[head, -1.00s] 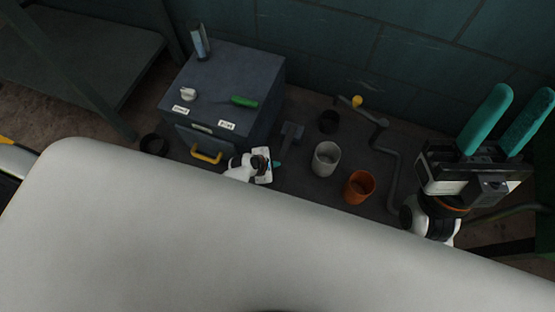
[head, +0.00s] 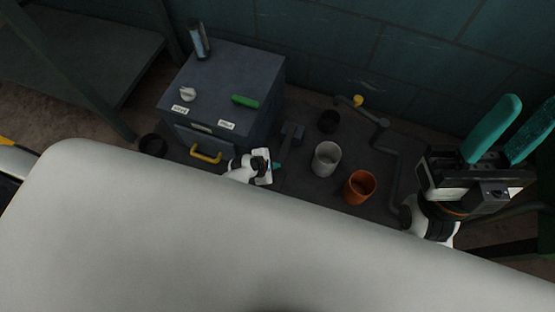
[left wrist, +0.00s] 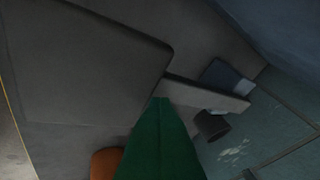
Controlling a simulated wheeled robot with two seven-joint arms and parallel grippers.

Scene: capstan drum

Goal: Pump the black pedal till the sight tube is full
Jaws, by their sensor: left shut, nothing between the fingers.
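The sight tube (head: 200,42) stands upright on the back left of the grey cabinet; its fill level is too small to read. In the left wrist view, a broad dark plate with a bar, which looks like the black pedal (left wrist: 90,55), lies close under the camera. My right gripper (head: 497,130) is open and empty at the right.
The cabinet (head: 235,70) carries a white knob (head: 188,94), a green handle (head: 245,101) and a yellow pull (head: 206,157). A black cup (head: 328,121), a grey cup (head: 326,159) and an orange cup (head: 360,187) stand right of my left gripper. A cranked pipe (head: 393,165) lies beyond them.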

